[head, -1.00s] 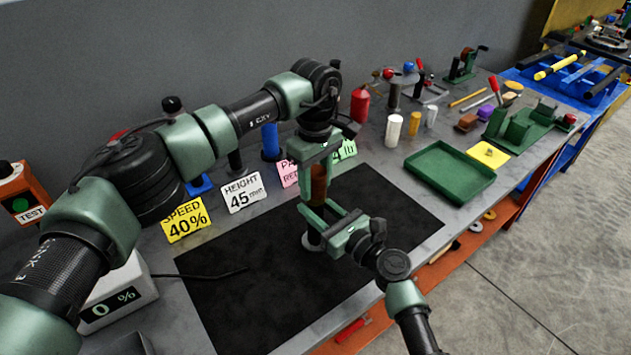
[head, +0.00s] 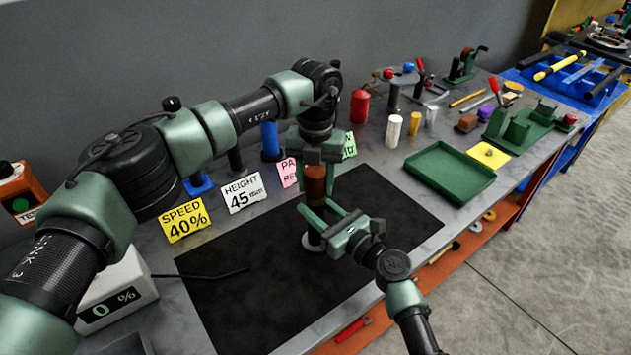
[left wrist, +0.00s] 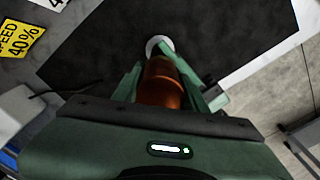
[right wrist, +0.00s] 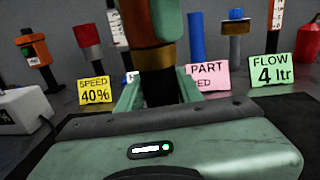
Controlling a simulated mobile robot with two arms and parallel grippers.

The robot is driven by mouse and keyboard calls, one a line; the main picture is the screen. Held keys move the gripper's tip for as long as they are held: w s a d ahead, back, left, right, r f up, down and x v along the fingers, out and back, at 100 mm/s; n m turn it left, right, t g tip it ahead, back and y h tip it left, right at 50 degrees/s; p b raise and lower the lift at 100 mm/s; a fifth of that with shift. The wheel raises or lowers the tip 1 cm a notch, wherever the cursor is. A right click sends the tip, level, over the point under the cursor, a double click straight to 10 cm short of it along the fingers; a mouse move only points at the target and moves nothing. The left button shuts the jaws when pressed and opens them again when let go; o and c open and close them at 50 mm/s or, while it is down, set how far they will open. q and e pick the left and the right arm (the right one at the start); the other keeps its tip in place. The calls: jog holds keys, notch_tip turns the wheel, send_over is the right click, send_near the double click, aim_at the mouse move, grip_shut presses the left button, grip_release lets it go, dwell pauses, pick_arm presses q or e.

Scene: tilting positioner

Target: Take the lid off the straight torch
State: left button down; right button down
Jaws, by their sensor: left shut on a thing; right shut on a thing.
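The straight torch stands upright on the black mat, with a copper-brown lid (head: 316,184) on top, a dark body (right wrist: 158,88) and a pale round foot (head: 309,241). My left gripper (head: 315,190) comes down from above and is shut on the lid, which also shows between its fingers in the left wrist view (left wrist: 162,88). My right gripper (head: 328,225) reaches in from the front and is shut on the dark body below the lid. The lid still sits in line with the body. Fingers hide parts of the torch.
The black mat (head: 240,300) is mostly clear. Cards, including the yellow speed card (head: 185,221), stand behind it to the left. An empty green tray (head: 450,172) lies to the right. A white display box (head: 115,290) stands at the left.

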pick_arm(q)
jog(key=n, duration=0.8)
jog(key=shift+n, duration=0.4)
jog(key=n, duration=0.9)
jog(key=shift+r, duration=0.1)
jog(key=shift+r, duration=0.15)
jog(key=shift+r, duration=0.95)
